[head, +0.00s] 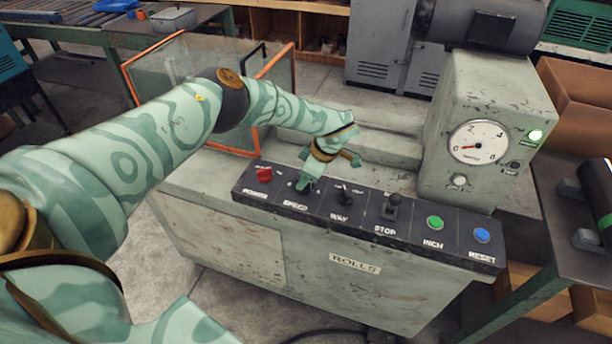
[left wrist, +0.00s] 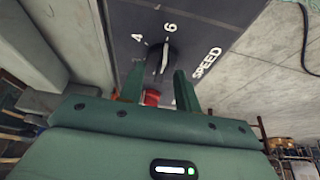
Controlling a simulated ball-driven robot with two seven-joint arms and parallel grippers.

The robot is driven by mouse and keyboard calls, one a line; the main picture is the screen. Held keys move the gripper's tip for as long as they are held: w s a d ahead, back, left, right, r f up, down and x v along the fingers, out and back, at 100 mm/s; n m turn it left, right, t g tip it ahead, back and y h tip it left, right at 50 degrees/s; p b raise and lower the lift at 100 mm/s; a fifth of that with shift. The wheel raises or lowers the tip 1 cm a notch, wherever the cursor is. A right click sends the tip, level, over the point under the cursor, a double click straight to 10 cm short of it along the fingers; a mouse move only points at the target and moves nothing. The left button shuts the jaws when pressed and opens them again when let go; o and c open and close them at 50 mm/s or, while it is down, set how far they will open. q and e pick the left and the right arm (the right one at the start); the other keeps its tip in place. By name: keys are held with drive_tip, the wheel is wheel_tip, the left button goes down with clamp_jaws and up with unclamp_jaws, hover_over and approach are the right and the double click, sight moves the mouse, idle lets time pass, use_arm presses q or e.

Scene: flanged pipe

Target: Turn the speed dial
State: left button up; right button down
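The speed dial (left wrist: 167,57) is a dark round knob with a pale pointer bar, on the dark panel beside the printed word SPEED. The figures 4 and 6 show near it, and the pointer lies close to the 6. In the head view my left gripper (head: 307,181) points down over the SPEED place and hides most of the dial. In the left wrist view my left gripper (left wrist: 158,84) has its two fingers apart, with the dial between and just beyond their tips. I cannot tell whether they touch it. My right gripper is in neither view.
The control panel (head: 312,218) also carries a red power switch (head: 264,174) left of my gripper, a way lever (head: 344,196), a stop lever (head: 391,208), a green inch button (head: 435,222) and a blue reset button (head: 482,235). A round gauge (head: 479,142) stands behind; its needle points left.

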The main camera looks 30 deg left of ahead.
use_arm(q)
drive_tip(key=p+v, duration=0.2)
drive_tip(key=v, duration=1.4)
drive_tip(key=shift+p, duration=0.4)
drive_tip(key=shift+d+f, duration=0.1)
